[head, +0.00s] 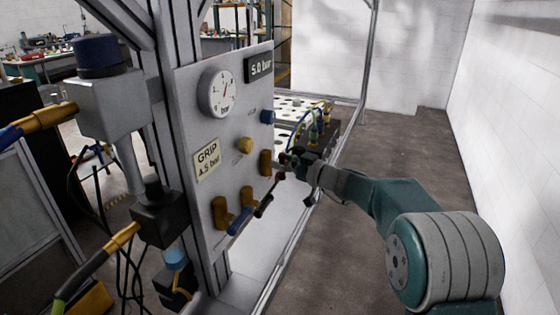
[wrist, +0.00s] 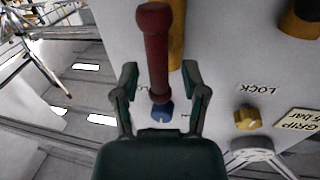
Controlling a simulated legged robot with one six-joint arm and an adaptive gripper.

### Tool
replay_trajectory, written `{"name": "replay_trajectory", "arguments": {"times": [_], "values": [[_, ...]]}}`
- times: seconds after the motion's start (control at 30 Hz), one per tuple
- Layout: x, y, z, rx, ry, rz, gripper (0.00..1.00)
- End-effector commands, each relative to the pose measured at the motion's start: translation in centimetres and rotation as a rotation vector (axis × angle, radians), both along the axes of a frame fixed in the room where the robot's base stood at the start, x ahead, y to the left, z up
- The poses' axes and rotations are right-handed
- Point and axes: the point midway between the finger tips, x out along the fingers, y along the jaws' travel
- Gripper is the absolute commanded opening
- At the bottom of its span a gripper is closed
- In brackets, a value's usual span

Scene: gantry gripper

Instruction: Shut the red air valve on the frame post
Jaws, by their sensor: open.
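The red valve lever (wrist: 157,50) runs upright through the upper middle of the wrist view, with its brass valve body (wrist: 177,40) beside it. My gripper (wrist: 159,74) is open, with one finger on each side of the lever's lower part. I see gaps between lever and fingers; depth is hard to judge. In the head view my gripper (head: 290,163) is at the right edge of the panel, by the rightmost brass valve body (head: 266,162). Only a small dark red part of the lever (head: 282,177) shows there; the gripper hides some of it.
The grey panel (head: 215,140) on the frame post carries a gauge (head: 219,92), a yellow knob (head: 245,145) and a blue knob (head: 267,116). A blue lever (head: 239,221) and a black lever (head: 264,206) sit left of my gripper. The floor to the right is clear.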

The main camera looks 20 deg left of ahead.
Motion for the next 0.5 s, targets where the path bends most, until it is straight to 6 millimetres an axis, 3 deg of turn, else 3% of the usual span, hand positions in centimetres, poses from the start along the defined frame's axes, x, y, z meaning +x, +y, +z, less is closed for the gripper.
{"name": "replay_trajectory", "arguments": {"times": [0.33, 0.37, 0.47, 0.5], "values": [[0.22, 0.57, 0.03, 0.0, 0.0, -0.002, 0.57], [0.22, 0.6, 0.02, 0.0, 0.0, -0.002, 0.52], [0.22, 0.7, -0.02, -0.001, 0.0, -0.002, 0.08], [0.21, 0.71, -0.03, -0.001, 0.0, -0.001, 0.0]]}}
